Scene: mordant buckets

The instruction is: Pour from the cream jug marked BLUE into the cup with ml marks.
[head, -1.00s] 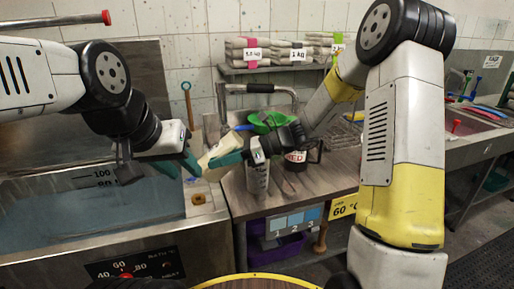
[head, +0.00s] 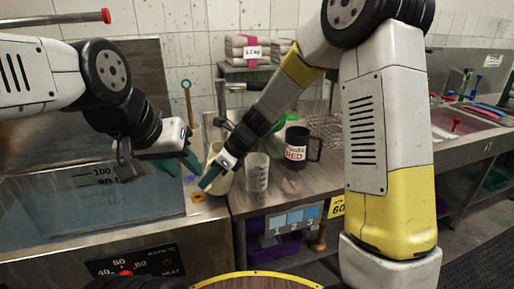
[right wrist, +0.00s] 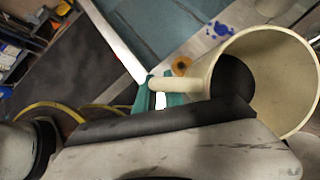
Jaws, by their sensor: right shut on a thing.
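The cream jug (head: 221,182) is at the left end of the bench, just left of the clear cup with ml marks (head: 257,173). My right gripper (head: 210,179) is shut on its handle. The right wrist view shows the cream jug (right wrist: 272,70) with its mouth open to the camera, the teal fingers (right wrist: 160,98) on the handle, and a dark area inside. Its BLUE mark is not readable. The cup stands upright on the bench; its contents cannot be made out. My left gripper (head: 191,164) is over the bath's right side, its finger gap unclear.
A black jug marked RED (head: 297,147) stands right of the cup. Blue spots (right wrist: 222,29) mark the pale surface near the cream jug. An orange ring (right wrist: 181,65) lies there too. A wire rack (head: 322,124) is behind. The bench front is clear.

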